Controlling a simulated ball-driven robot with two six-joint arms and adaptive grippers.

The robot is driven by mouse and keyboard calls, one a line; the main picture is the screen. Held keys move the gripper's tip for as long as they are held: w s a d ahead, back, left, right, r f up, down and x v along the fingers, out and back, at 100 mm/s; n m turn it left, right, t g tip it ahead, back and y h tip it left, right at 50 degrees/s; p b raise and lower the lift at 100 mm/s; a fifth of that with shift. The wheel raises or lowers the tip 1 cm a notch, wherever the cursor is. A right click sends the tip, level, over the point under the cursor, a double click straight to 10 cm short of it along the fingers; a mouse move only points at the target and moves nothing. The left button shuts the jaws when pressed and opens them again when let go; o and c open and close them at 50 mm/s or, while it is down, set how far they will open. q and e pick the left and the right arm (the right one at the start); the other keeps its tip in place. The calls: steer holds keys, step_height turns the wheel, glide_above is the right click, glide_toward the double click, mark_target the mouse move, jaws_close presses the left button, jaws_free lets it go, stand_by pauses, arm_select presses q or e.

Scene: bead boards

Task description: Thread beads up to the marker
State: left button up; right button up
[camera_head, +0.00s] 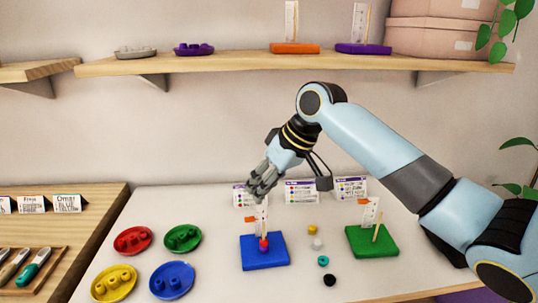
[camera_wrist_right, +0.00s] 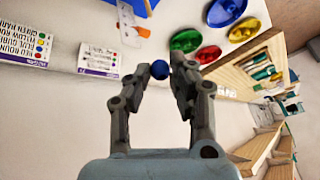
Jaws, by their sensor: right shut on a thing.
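My right gripper (camera_head: 264,188) is above and behind the blue board (camera_head: 276,256). In the wrist view its fingers (camera_wrist_right: 158,78) are shut on a blue bead (camera_wrist_right: 160,70). The blue board has an upright white scale with an orange marker (camera_head: 250,219) and a red bead (camera_head: 264,245) low at its post. The gripper partly hides the top of this stand. The green board (camera_head: 380,250) to the right has a bare-looking wooden post (camera_head: 377,232) and its own orange marker (camera_head: 363,201). My left gripper is out of view.
Loose yellow (camera_head: 312,230), white (camera_head: 317,244), teal (camera_head: 323,261) and black (camera_head: 330,280) beads lie between the boards. Red (camera_head: 120,249), green (camera_head: 170,247), yellow (camera_head: 103,296) and blue (camera_head: 160,291) dishes stand at left. Printed cards (camera_head: 302,192) stand at the back.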

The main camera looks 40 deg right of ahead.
arm_select(q)
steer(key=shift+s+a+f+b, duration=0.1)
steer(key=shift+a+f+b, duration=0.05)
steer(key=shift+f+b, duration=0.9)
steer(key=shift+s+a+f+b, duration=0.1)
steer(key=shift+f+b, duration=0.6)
steer(key=shift+b, duration=0.55)
arm_select(e)
steer(key=shift+s+f, duration=0.3)
steer(key=shift+f, duration=0.45)
steer(key=shift+s+f, duration=0.3)
steer(key=shift+f, duration=0.45)
steer(key=shift+s+f, duration=0.3)
steer(key=shift+f, duration=0.45)
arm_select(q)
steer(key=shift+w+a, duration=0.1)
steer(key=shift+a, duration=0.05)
arm_select(e)
steer(key=shift+f, duration=0.1)
steer(key=shift+f, duration=0.5)
steer(key=shift+f, duration=0.15)
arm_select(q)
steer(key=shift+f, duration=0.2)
arm_select(e)
steer(key=shift+f, duration=0.85)
